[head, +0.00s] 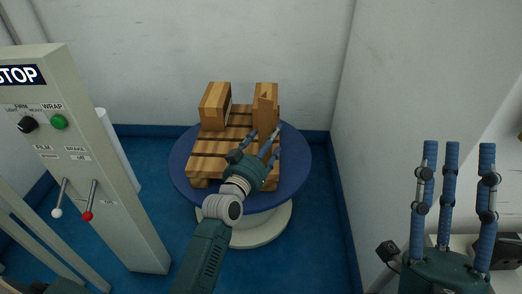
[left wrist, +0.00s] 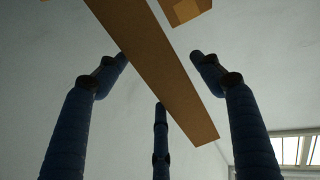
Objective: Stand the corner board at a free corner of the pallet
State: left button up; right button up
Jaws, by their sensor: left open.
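The corner board (head: 265,112) is a narrow brown strip at the right side of the wooden pallet (head: 203,166), in front of the right block. It looks upright in the head view; its foot is hidden by my gripper. My left gripper (head: 267,138) is over the pallet's right part, close to the board. In the left wrist view the board (left wrist: 160,70) runs between the spread fingers of the left gripper (left wrist: 160,75), which is open. I cannot tell whether any finger touches it. My right gripper (head: 456,150) is open and empty at the far right, fingers pointing up.
The pallet sits on a round blue turntable (head: 298,172). Two striped wood-coloured blocks stand at its back, left (head: 214,106) and right (head: 267,90). A grey control column (head: 120,190) with levers stands at the left. White walls close in behind and right.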

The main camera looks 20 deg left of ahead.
pick_arm(q)
jog(key=s+p, duration=0.3)
jog(key=s, duration=0.9)
jog(key=s+d+r+m+h, duration=0.1)
jog(key=s+d+r, duration=0.3)
jog(key=r, duration=0.3)
jog(key=s+d+r+t+h, duration=0.1)
jog(key=s+d+r+h, duration=0.1)
jog(key=r, duration=0.5)
jog(key=shift+s+d+m, duration=0.4)
jog(key=shift+s+d, duration=0.5)
jog(key=shift+s, duration=0.3)
pick_arm(e)
jog(key=w+f+g+h, duration=0.3)
jog(key=w+f+g, duration=0.4)
jog(key=f, duration=0.6)
jog(key=shift+w+a+f+g, duration=0.2)
jog(key=shift+w+g, duration=0.2)
jog(key=shift+w, duration=0.15)
pick_arm(q)
jog(key=shift+w, duration=0.1)
pick_arm(e)
jog(key=shift+w, duration=0.1)
